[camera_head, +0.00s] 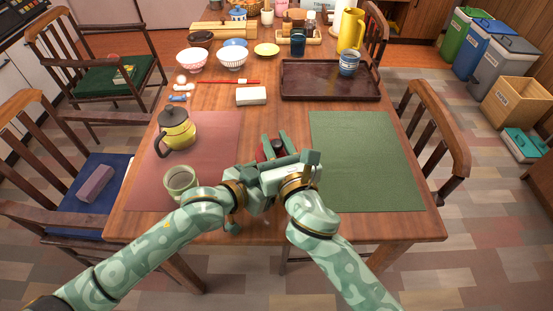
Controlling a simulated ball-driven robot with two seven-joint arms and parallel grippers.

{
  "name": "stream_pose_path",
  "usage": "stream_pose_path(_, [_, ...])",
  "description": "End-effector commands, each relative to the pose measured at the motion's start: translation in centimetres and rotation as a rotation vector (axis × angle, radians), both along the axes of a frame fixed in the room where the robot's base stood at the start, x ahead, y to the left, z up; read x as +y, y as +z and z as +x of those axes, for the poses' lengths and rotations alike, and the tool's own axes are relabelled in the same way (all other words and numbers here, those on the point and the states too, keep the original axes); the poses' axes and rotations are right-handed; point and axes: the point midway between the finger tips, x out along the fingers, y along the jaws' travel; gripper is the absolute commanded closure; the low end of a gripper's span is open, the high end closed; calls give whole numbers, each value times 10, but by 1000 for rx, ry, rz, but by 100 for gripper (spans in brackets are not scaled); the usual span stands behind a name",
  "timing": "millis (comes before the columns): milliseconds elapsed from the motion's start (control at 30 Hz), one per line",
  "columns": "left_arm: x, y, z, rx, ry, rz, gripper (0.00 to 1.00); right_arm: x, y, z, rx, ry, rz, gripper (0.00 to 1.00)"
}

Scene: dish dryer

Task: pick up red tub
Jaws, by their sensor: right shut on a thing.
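A small red tub (261,154) shows as a dark red patch at the table's middle, between the two placemats. My right gripper (275,147) is shut on it, with one green finger on each side. Most of the tub is hidden by the fingers and gripper body, so I cannot tell whether it touches the table. The two wrists overlap in the picture, and the left jaws are too hidden to read.
A green cup (181,182) and a yellow-black teapot (176,130) stand on the red placemat (222,136), near my left arm. The green placemat (365,160) is bare. A dark tray (318,91) holds a blue-striped mug (349,63).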

Motion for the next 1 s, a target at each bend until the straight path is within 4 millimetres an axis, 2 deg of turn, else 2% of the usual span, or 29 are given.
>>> stream_pose_path(133, [0,1,0,-1,0,-2,51,0,2,0,-2,-1,0,100])
stream_pose_path(233, [0,1,0,-1,0,-2,51,-1,12,1,-7,-2,2,100])
stream_pose_path(500, [0,1,0,-1,0,-1,51,0,70,0,-7,0,2,100])
stream_pose_path(633, [0,1,0,-1,0,-1,51,0,91,0,-5,0,2,100])
stream_pose_path(800, [0,1,0,-1,0,-1,51,0,101,0,-2,1,0,100])
stream_pose_path(1000, [0,1,0,-1,0,-1,51,0,101,0,-1,0,0,100])
